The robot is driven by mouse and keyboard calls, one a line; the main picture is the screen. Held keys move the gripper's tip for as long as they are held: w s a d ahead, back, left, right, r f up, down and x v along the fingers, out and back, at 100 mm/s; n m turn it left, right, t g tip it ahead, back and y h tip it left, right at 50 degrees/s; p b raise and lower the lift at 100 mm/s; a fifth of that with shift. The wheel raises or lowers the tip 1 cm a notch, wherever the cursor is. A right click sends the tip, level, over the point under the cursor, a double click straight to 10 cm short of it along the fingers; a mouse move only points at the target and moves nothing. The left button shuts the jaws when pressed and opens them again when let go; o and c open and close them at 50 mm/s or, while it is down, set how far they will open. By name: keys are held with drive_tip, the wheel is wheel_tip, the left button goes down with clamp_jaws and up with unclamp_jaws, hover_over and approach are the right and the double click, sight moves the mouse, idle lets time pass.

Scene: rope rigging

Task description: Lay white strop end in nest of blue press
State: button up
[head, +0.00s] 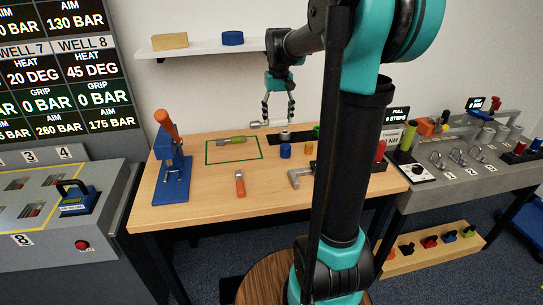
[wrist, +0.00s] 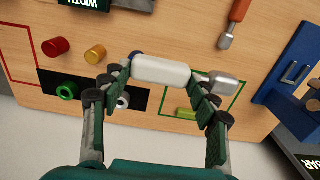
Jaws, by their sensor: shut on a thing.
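My gripper (wrist: 161,82) is shut on a white cylindrical piece, the white strop end (wrist: 162,70), held level between the fingertips. A grey metal piece (wrist: 219,86) shows at its right side, partly behind a finger. In the head view my gripper (head: 278,118) holds the white piece above the back of the wooden table. The blue press (head: 171,185) stands upright at the table's left end, apart from my gripper, with an orange handle. In the wrist view the press (wrist: 274,92) is at the right, with a U-shaped nest (wrist: 292,72) that looks empty.
On the table (head: 210,205) lie a green-handled tool (head: 236,139) in a green outline, an orange-handled tool (head: 240,184), a blue cylinder (head: 285,151), an orange cylinder (head: 308,148) and a grey bracket (head: 299,177). A white shelf (head: 200,48) hangs above the table. The table's front left is clear.

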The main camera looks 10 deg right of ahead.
sight(277, 166)
wheel_tip(277, 166, down, 18)
drive_tip(key=shift+r, duration=0.1)
idle(0.4)
drive_tip(key=o, duration=1.2)
drive_tip(key=shift+o, duration=0.2)
